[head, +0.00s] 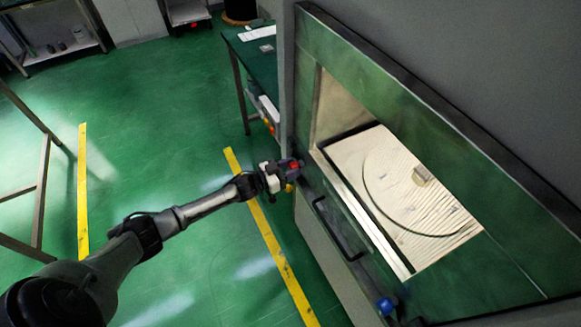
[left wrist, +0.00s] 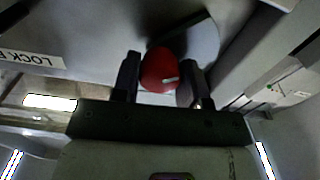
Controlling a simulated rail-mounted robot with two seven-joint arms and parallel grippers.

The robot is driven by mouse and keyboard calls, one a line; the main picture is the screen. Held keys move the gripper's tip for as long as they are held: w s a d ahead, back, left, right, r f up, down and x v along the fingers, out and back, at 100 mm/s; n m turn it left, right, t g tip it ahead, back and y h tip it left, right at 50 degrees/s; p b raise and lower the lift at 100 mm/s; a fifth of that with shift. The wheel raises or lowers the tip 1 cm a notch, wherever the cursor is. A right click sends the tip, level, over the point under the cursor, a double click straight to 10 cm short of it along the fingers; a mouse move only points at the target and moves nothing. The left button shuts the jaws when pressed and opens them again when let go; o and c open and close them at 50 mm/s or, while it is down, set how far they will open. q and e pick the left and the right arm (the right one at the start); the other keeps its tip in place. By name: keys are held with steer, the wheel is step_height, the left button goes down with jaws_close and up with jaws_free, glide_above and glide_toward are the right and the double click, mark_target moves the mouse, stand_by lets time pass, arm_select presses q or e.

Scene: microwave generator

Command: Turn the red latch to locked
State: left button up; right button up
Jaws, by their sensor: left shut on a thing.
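The red latch (left wrist: 160,70) is a rounded red knob with a small white mark, seen between my left gripper's fingers in the left wrist view. In the head view the red latch (head: 294,164) shows as a small red spot at the left front corner of the green machine (head: 345,210). My left gripper (left wrist: 160,82) is shut on the latch, one finger on each side. It also shows in the head view (head: 287,167), at the end of the arm from the left. A label (left wrist: 32,58) reading "LOCK" and a cut-off letter is left of the knob. My right gripper is not in view.
A blue knob (head: 386,306) and a dark handle (head: 338,228) are on the machine's front. A window shows a round plate (head: 400,190) inside. A green table (head: 255,62) stands behind. The green floor (head: 160,120) at left is open, with yellow lines.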

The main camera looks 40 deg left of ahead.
arm_select(q)
steer(key=m, duration=0.6)
steer(key=shift+m, duration=0.3)
steer(key=m, duration=0.3)
steer(key=shift+m, duration=1.8)
steer(key=o, duration=0.9)
steer(key=shift+o, duration=0.2)
steer(key=v, duration=1.3)
steer(key=shift+s+p, duration=0.4)
steer(key=shift+p, duration=0.05)
steer(key=shift+a, duration=0.15)
